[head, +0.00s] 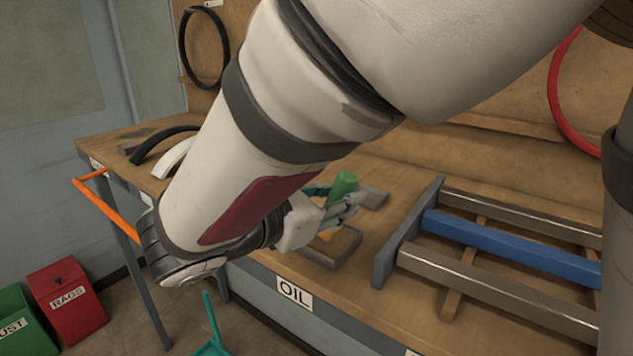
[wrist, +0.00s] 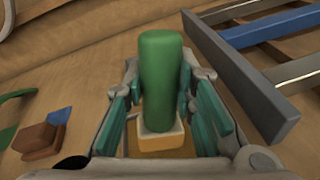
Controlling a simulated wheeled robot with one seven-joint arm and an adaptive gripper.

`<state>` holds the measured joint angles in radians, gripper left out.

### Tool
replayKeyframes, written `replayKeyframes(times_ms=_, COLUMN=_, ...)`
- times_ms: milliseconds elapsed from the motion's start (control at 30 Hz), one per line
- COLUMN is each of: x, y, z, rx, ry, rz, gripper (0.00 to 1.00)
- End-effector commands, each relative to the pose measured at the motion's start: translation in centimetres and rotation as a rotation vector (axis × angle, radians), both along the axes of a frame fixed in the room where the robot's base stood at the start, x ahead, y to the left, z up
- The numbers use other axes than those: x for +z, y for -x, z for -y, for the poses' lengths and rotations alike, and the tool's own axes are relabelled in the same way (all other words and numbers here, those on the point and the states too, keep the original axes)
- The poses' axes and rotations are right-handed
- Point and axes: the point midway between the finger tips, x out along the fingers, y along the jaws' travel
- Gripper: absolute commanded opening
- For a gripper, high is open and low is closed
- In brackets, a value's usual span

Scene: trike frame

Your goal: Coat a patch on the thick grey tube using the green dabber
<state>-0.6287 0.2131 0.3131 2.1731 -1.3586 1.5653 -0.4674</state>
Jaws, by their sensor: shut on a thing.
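The green dabber (head: 342,186) is an upright green cylinder. In the wrist view the dabber (wrist: 161,65) stands between my fingers, with a pale block-shaped foot at its lower end. My gripper (head: 338,212) is shut on it, over or just behind a small grey tray (head: 345,252) at the bench's front. Whether the foot touches the tray is hidden. Two grey tubes lie in a rack to the right: a wider-looking front one (head: 490,290) and a back one (head: 525,217). Both look bare grey, and my gripper is apart from them.
A blue tube (head: 510,250) lies between the grey ones. The rack's grey end plate (head: 408,235) stands between my gripper and the tubes. A brown block with a blue part (wrist: 42,138) lies left in the wrist view. An orange bar (head: 105,208) juts from the bench's left end.

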Motion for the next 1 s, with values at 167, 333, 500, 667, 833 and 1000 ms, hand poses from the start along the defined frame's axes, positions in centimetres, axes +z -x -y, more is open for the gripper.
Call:
replayKeyframes(times_ms=167, x=-0.3, y=0.0, z=0.0, rx=0.001, ry=0.000, rz=-0.007, gripper=0.00)
replayKeyframes(times_ms=333, x=-0.3, y=0.0, z=0.0, rx=0.000, ry=-0.001, rz=-0.008, gripper=0.00)
replayKeyframes(times_ms=500, x=0.5, y=0.1, z=0.0, rx=0.000, ry=0.000, rz=-0.008, gripper=0.00)
replayKeyframes(times_ms=667, x=1.9, y=0.2, z=0.0, rx=-0.001, ry=-0.002, rz=-0.005, gripper=0.00)
replayKeyframes(times_ms=833, x=3.1, y=0.2, z=0.0, rx=-0.001, ry=-0.001, rz=-0.003, gripper=0.00)
replayKeyframes(times_ms=1000, x=4.4, y=0.1, z=0.0, rx=0.000, ry=-0.001, rz=-0.002, gripper=0.00)
